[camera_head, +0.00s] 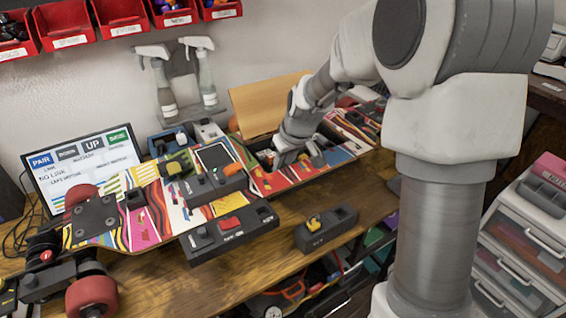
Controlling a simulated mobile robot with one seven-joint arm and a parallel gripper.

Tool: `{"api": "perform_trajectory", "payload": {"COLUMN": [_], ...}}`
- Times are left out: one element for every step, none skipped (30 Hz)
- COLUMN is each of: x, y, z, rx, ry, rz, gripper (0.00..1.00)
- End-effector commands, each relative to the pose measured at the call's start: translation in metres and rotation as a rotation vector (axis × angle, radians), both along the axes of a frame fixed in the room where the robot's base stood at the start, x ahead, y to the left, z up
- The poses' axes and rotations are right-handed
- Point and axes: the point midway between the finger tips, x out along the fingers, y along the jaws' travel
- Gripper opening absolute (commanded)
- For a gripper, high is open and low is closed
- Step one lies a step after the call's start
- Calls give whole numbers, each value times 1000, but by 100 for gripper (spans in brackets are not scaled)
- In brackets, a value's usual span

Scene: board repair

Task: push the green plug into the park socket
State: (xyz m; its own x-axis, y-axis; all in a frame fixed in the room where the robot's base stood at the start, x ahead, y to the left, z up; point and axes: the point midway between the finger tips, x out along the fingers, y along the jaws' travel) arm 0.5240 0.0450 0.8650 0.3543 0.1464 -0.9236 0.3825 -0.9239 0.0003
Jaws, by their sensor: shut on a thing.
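My gripper (286,160) points down into an open bay in the middle of the painted skateboard (150,215). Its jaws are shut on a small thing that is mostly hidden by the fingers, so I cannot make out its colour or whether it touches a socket. I cannot make out the green plug for certain. The park socket cannot be told apart from the other small parts around the bay.
A tan panel (265,100) stands up behind the bay. Dark modules (230,232) and a block with a yellow part (325,228) lie in front. A monitor (82,165) and two spray bottles (203,75) stand behind. Bare wood (165,285) shows at the front.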

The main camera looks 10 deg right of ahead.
Motion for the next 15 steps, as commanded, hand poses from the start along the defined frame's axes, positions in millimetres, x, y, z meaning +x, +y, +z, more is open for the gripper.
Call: {"api": "perform_trajectory", "payload": {"x": [0, -1, -1, -1, -1, 0, 0, 0, 0, 0, 0, 0, 0, 0, 0], "y": [0, 0, 0, 0, 0, 0, 0, 0, 0, 0, 0, 0, 0, 0, 0], "z": [0, 0, 0, 0, 0, 0, 0, 0, 0, 0, 0, 0, 0, 0, 0], "rx": [0, 0, 0, 0, 0, 0, 0, 0, 0, 0, 0, 0, 0, 0, 0], "ry": [2, 2, 2, 2, 2, 2, 2, 2, 2, 1, 1, 1, 1, 1, 1], "rz": [0, 0, 0, 0, 0, 0, 0, 0, 0, 0, 0, 0, 0, 0, 0], "gripper": [0, 0, 0, 0, 32, 39, 45, 50, 57, 63, 64, 64, 64, 64, 64]}}
